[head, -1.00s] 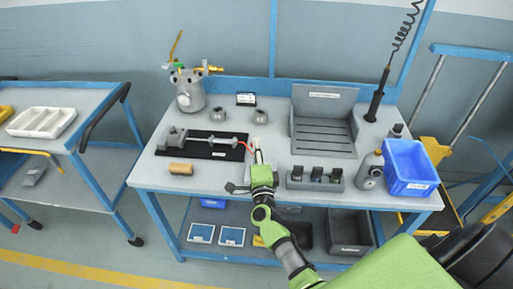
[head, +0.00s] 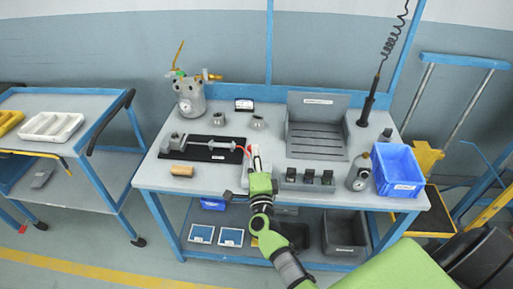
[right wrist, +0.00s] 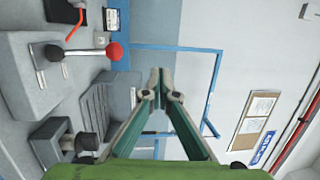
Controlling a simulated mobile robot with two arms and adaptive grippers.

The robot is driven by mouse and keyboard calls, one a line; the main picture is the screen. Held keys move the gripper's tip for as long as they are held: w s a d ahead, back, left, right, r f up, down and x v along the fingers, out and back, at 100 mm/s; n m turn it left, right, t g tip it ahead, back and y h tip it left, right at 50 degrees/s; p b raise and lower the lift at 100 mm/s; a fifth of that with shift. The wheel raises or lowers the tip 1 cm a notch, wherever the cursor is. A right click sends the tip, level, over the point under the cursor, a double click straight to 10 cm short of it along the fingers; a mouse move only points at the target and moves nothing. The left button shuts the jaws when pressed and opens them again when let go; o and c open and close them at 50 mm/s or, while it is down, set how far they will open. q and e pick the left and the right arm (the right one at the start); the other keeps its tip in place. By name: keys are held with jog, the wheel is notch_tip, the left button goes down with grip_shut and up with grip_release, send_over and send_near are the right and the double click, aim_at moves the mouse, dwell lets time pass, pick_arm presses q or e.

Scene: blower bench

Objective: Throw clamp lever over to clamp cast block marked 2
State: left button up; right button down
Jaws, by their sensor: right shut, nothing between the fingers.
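A dark base plate (head: 225,157) lies on the bench, with a grey block (head: 177,140) at its left and a metal rod across it. I cannot read a 2 on any block. A red-orange handle (head: 244,149) is at the plate's right end; it shows in the right wrist view (right wrist: 75,20). That view also shows a metal lever with a red ball (right wrist: 113,51) on a grey housing (right wrist: 30,80). My right gripper (head: 255,152) is shut and empty, just right of the plate; its fingertips (right wrist: 157,75) are apart from the red ball. My left gripper is out of view.
A ridged grey tray (head: 318,140) stands behind right. A holder with black pieces (head: 310,185), a gauge cylinder (head: 359,172) and a blue bin (head: 402,188) are at the right. A tan cylinder (head: 181,171) lies front left. A gauge pot (head: 190,98) stands behind.

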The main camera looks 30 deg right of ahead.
pick_arm(q)
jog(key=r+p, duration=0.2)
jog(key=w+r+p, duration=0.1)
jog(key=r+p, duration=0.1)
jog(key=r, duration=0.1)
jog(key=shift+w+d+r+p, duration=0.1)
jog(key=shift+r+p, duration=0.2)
jog(key=shift+p, duration=0.1)
pick_arm(e)
jog(key=s+a+r, duration=0.2)
jog(key=s+r, duration=0.1)
jog(key=s, duration=0.1)
jog(key=shift+s+r, duration=0.35)
jog(key=shift+r, duration=0.05)
jog(key=shift+s+a, duration=0.1)
